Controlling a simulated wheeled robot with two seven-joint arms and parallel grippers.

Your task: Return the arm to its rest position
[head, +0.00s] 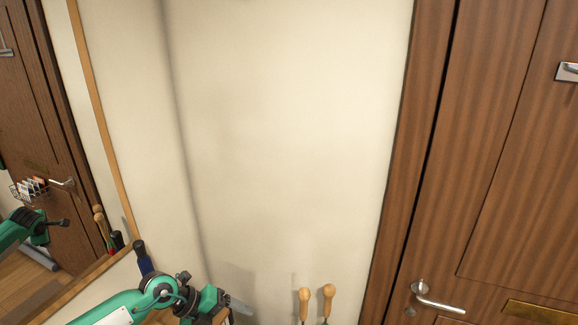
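My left arm, green and white, comes in at the bottom left in the head view. Its dark and green end with the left gripper (212,301) is low in front of the cream wall. The fingers are small and partly cut off, so I cannot tell whether they are open or shut. I see nothing clearly held. My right gripper is not in view.
Two wooden handles (328,297) stand upright by the wall (290,140). A dark blue handle (143,260) is close behind my arm. A brown door (500,180) with a lever handle (437,301) is at right. A wood-framed mirror (97,110) at left reflects a door and a green arm.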

